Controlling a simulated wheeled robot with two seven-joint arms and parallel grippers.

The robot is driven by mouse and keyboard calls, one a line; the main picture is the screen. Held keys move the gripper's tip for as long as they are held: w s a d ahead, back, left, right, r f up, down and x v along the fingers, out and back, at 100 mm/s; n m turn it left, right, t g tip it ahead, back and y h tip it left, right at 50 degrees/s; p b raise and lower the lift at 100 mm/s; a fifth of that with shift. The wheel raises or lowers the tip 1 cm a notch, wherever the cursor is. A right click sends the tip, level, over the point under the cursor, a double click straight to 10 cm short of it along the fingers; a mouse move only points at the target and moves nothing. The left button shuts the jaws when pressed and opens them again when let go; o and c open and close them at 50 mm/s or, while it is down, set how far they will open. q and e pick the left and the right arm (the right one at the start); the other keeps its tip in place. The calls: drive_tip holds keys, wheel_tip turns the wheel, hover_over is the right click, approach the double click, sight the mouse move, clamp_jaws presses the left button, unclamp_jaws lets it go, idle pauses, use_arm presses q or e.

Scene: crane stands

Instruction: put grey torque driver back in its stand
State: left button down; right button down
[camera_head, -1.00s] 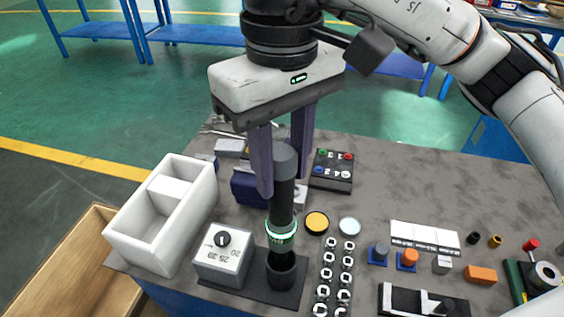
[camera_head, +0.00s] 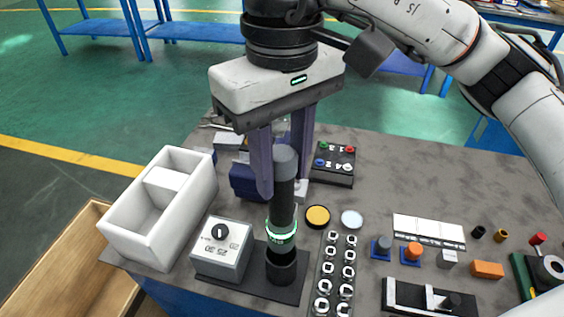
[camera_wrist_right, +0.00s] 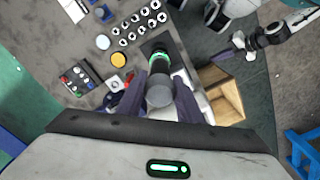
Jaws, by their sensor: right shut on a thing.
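The grey torque driver (camera_head: 284,200) is dark, with a rounded grey top and a glowing green-white ring. It stands nearly upright in the head view. Its lower end meets the round black cup of its stand (camera_head: 282,268) and appears to be inside the cup mouth; the tip is hidden. My right gripper (camera_head: 284,165) is shut on the driver's upper part, one finger on each side. The driver also shows between the fingers in the right wrist view (camera_wrist_right: 160,85). My left gripper (camera_wrist_right: 238,45) shows small at the upper right of the wrist view, away from the driver; its jaw state is unclear.
A dial box (camera_head: 221,248) stands just left of the cup, with a white divided bin (camera_head: 150,236) beyond it. A rack of sockets (camera_head: 335,270) is close on the right. Coloured discs (camera_head: 317,216) and a button panel (camera_head: 334,165) lie behind. The table's right rear is clear.

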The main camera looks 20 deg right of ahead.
sight(282, 200)
drive_tip(key=shift+f+b, duration=0.4)
drive_tip(key=shift+f, duration=0.1)
drive_tip(key=shift+f+b, duration=0.65)
drive_tip(key=shift+f, duration=0.05)
drive_tip(key=shift+f+b, duration=1.4)
drive_tip(key=shift+f, duration=0.05)
drive_tip(key=shift+f+b, duration=0.55)
drive_tip(key=c, duration=1.3)
unclamp_jaws()
use_arm(q)
drive_tip(key=f, duration=0.3)
drive_tip(key=shift+w+d+f, duration=0.25)
drive_tip(key=shift+d+f, duration=0.1)
drive_tip(key=shift+f, duration=0.05)
use_arm(e)
drive_tip(key=shift+o, duration=0.6)
drive_tip(key=shift+f, duration=0.1)
use_arm(q)
drive_tip(key=shift+w, duration=0.1)
